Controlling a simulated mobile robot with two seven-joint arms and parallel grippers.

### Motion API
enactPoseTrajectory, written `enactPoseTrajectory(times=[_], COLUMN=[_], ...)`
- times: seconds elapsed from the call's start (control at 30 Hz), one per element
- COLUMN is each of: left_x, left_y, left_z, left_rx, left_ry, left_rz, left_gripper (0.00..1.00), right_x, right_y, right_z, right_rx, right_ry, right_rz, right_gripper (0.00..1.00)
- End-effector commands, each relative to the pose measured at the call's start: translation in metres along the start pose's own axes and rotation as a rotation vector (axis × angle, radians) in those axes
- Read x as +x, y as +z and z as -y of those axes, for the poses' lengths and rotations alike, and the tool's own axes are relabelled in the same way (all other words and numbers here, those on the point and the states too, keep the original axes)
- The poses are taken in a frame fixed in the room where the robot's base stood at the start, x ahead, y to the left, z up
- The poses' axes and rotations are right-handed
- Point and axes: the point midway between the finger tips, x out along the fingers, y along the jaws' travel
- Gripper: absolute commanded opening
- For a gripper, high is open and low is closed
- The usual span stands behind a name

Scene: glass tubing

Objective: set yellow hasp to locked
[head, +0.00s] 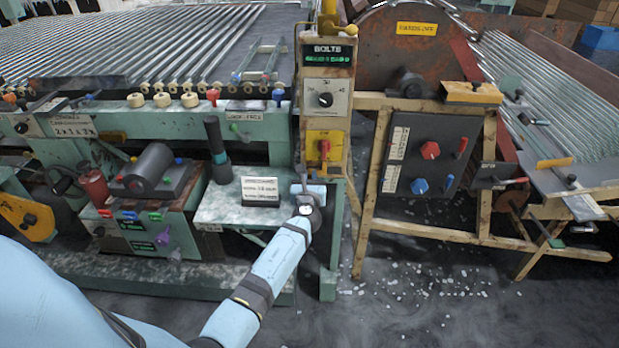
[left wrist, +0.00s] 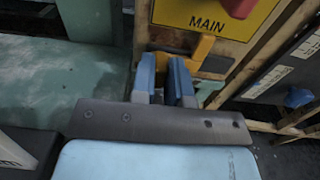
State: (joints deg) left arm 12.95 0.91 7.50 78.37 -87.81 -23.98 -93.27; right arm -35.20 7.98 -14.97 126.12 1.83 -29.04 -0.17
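In the left wrist view a small yellow piece (left wrist: 204,47), likely the hasp, shows just below a yellow panel marked MAIN (left wrist: 200,14). It is just beyond and to the right of my left gripper's fingers, which partly cover its surroundings. I cannot tell whether it is locked. In the head view the yellow panel (head: 316,139) with a red handle (head: 323,148) is on a post. My left gripper (head: 306,188) is below it. Its two blue fingers (left wrist: 163,80) are apart, with a narrow empty gap. My right gripper is out of view.
A pale green table (head: 226,207) with a small sign (head: 260,190) is left of my gripper. A wooden frame (head: 365,205) with a dark control panel (head: 430,155) stands to the right. Debris lies on the floor (head: 420,290).

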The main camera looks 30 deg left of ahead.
Motion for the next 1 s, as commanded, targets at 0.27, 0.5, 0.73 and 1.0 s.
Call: enactPoseTrajectory(times=[0.27, 0.5, 0.73, 1.0], left_x=[0.001, 0.0, 0.0, 0.0], left_y=[0.0, 0.0, 0.0, 0.0], left_z=[0.01, 0.029, 0.029, 0.028], left_rx=[0.0, 0.001, 0.0, 0.0], left_ry=[0.0, 0.0, -0.002, 0.0], left_rz=[0.0, 0.0, 0.0, 0.0], left_gripper=[0.0, 0.0, 0.33, 0.4], right_x=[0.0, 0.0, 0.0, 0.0], right_y=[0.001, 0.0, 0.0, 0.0], right_z=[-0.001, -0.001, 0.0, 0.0], right_rx=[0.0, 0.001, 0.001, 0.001], right_ry=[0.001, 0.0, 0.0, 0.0], right_rz=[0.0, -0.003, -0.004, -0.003], right_gripper=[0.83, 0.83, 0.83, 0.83])
